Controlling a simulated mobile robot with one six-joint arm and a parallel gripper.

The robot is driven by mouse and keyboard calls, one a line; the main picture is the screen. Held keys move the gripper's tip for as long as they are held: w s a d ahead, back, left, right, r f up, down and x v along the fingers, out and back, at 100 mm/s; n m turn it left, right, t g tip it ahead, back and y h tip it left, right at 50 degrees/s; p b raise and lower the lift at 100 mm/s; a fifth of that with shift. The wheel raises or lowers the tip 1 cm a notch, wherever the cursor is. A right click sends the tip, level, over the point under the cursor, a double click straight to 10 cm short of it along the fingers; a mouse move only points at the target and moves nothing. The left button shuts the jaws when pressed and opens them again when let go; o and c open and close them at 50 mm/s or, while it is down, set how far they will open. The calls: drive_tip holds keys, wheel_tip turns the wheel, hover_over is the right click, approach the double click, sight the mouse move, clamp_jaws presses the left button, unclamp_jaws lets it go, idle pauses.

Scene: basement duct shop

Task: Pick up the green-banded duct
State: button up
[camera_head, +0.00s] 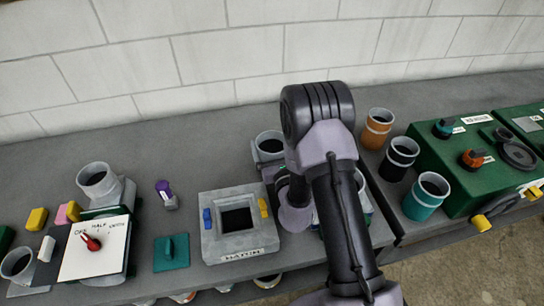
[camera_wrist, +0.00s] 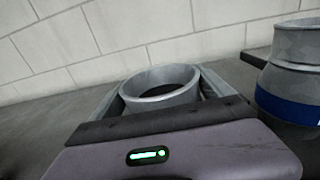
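My gripper (camera_wrist: 160,85) is open, with its two fingers on either side of a grey duct (camera_wrist: 160,84). A narrow dark gap shows beside the duct; contact is hard to tell. Only this duct's open top and upper wall show, and any band is hidden behind the gripper body. In the head view my arm covers the gripper and most of what is at it. A teal-green-banded duct (camera_head: 425,196) stands upright at the right, apart from my gripper. A bit of green also shows beside my arm; I cannot tell whether it is another duct's band.
A blue-banded duct (camera_wrist: 290,95) stands close to the right of my gripper. Orange-banded (camera_head: 377,128) and black-banded (camera_head: 399,158) ducts stand right of my arm. The square hatch (camera_head: 238,224) and switch panel (camera_head: 95,248) are left. A green machine (camera_head: 450,165) is right, and a block wall behind.

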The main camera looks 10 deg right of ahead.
drive_tip(key=c, duration=1.5)
